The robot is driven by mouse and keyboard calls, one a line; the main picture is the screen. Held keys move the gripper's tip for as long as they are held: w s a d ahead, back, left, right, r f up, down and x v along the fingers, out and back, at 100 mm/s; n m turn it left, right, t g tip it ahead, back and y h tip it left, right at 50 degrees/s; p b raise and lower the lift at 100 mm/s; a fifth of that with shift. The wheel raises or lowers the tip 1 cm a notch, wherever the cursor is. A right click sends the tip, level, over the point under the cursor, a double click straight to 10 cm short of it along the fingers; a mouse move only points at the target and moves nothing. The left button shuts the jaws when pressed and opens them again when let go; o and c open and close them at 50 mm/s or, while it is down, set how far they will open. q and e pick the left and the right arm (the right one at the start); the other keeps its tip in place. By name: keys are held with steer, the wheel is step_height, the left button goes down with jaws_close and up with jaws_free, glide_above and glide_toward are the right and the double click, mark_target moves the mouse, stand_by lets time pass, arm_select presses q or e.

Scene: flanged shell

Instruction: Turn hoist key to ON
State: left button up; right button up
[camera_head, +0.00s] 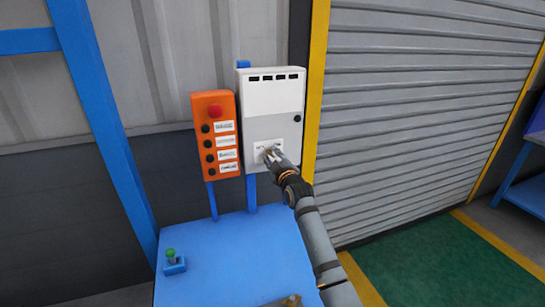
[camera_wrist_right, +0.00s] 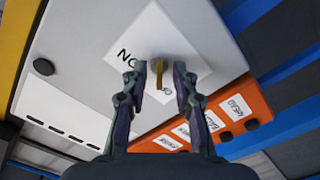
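A brass-coloured key (camera_wrist_right: 159,72) stands out from a white label plate (camera_wrist_right: 185,40) on the front of the grey-white control box (camera_head: 272,100). Dark letters show on the plate beside the key, partly covered by a finger. My right gripper (camera_head: 272,156) is at the lower front of the box, over the plate. In the right wrist view its two fingers (camera_wrist_right: 160,84) are apart, one on each side of the key, with a gap visible on both sides. The key is too small to make out in the head view. My left gripper is not in view.
An orange button panel (camera_head: 216,135) with a red button (camera_head: 215,112) hangs just left of the box. Below is a blue table (camera_head: 235,245) with a green-topped switch (camera_head: 172,258). A roller shutter (camera_head: 420,110) is to the right.

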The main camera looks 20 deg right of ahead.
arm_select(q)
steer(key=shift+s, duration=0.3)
arm_select(e)
jaws_close()
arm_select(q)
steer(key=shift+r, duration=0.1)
arm_select(e)
steer(key=m+p, duration=0.1)
steer(key=m, duration=0.2)
steer(key=shift+r+m, duration=0.15)
steer(key=shift+m, duration=0.25)
steer(key=m+p, duration=0.2)
steer(key=m, duration=0.1)
steer(key=shift+m, duration=0.4)
steer(key=m+p, duration=0.2)
steer(key=m, duration=0.3)
steer(key=shift+p, duration=0.4)
arm_select(q)
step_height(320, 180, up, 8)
steer(key=p, duration=0.2)
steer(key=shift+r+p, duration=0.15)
steer(key=shift+p, duration=0.2)
arm_select(e)
steer(key=m, duration=0.5)
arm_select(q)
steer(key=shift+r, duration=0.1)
arm_select(e)
jaws_free()
